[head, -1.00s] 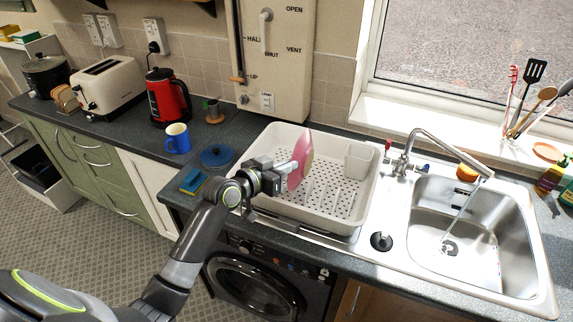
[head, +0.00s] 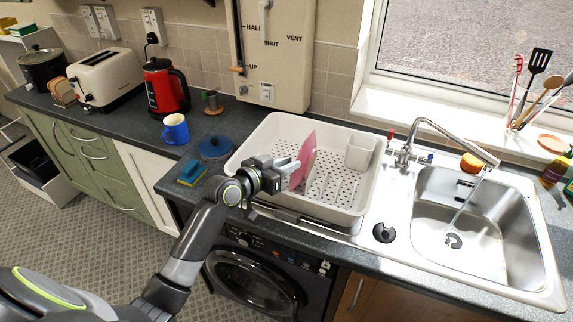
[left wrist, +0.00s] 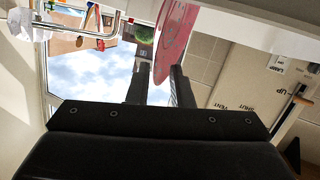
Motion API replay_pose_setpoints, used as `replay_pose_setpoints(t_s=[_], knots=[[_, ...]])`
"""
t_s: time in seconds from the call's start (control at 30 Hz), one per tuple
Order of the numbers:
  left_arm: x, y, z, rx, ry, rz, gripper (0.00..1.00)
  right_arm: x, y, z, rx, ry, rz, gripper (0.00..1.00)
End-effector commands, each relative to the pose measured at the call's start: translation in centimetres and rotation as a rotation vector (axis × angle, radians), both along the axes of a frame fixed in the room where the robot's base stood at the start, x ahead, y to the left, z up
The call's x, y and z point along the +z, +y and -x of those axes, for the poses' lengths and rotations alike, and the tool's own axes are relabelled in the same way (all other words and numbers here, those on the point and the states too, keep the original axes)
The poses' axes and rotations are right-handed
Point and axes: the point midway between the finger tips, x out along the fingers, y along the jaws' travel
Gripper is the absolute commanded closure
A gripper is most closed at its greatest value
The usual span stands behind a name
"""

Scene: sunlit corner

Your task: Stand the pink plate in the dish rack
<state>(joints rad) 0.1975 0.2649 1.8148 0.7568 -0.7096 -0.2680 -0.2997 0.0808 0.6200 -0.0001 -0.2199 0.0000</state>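The pink plate (head: 305,158) stands on edge in the white dish rack (head: 255,146), leaning slightly. My left gripper (head: 289,167) is just left of the plate, above the rack's near left part. Its two fingers are apart, with a gap between them. In the left wrist view the plate (left wrist: 176,35) shows beyond the open fingers (left wrist: 160,80), its edge close to their tips; the fingers do not appear clamped on it. The plate's lowest edge against the rack floor is hard to make out. My right gripper is not in view.
The rack holds a white cutlery cup (head: 360,152) at its right. The tap (head: 455,138) and sink (head: 480,215) are to the right.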

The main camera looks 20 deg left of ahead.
Motion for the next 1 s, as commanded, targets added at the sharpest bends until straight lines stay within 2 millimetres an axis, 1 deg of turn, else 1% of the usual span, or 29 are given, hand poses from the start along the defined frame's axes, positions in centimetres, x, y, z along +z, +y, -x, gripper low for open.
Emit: replay_pose_setpoints(t_s=[0.03, 0.07, 0.33, 0.47, 0.57, 0.9, 1.0], knots=[[0.0, 0.0, 0.0, 0.0, 0.001, 0.0, 0.74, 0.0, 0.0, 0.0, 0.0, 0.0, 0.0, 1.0], [0.0, 0.0, 0.0, 0.0, 0.001, 0.0, 0.7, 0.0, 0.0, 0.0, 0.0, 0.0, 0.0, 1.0], [-0.2, 0.1, 0.1, 0.0, 0.006, -0.002, 0.7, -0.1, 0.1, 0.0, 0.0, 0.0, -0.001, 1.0], [-0.2, 0.5, 0.9, 0.001, 0.005, -0.004, 0.7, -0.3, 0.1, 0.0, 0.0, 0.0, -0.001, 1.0], [0.1, 1.1, 2.1, 0.0, 0.003, -0.005, 0.7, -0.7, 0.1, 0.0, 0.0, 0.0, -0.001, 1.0], [1.6, 3.7, 8.2, -0.002, 0.003, -0.008, 0.7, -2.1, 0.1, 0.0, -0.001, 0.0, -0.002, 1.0], [2.0, 4.5, 9.7, 0.0, 0.003, -0.008, 0.7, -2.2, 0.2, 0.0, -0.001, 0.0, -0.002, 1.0]])
